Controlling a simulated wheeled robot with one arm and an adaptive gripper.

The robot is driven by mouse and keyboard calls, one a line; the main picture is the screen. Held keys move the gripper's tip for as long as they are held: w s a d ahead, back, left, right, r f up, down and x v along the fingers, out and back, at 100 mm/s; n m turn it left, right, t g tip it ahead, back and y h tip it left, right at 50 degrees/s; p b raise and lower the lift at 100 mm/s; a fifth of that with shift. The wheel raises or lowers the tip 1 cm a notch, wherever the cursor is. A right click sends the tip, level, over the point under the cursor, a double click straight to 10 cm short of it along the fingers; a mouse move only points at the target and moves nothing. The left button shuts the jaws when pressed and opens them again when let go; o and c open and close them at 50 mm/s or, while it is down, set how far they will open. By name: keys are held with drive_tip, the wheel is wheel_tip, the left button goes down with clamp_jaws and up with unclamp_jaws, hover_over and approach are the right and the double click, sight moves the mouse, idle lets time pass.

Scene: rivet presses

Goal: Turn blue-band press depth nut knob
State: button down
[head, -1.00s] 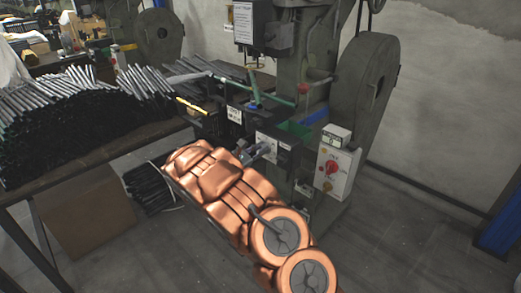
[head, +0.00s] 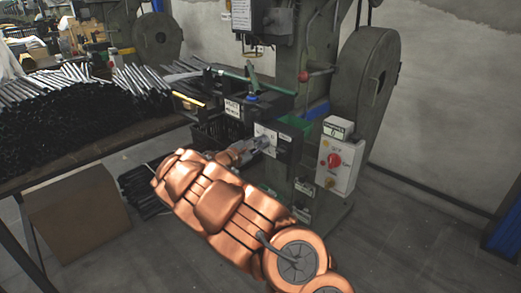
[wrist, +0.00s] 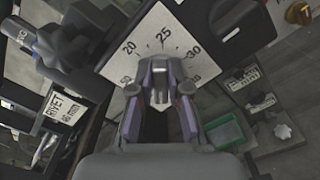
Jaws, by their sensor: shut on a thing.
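The press's white dial plate (wrist: 165,38), marked 20, 25 and 30, fills the top middle of the wrist view. It also shows on the press front in the head view (head: 266,134). My gripper (wrist: 160,88) is in front of this plate, with its two fingers shut on the depth nut knob. The knob is mostly hidden between the fingers, so its angle cannot be read. In the head view my gripper (head: 262,144) reaches the plate from the lower left.
A white control box (head: 338,162) with a red knob is right of the plate. A green tray (wrist: 225,132) is at the lower right in the wrist view. A table (head: 110,146) piled with dark rods stands at left. Floor (head: 400,230) at right is clear.

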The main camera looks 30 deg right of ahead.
drive_tip(key=shift+f+m, duration=0.1)
drive_tip(key=shift+m, duration=0.2)
drive_tip(key=c, duration=1.1)
unclamp_jaws()
drive_tip(key=v, duration=1.2)
drive_tip(key=shift+s, duration=0.1)
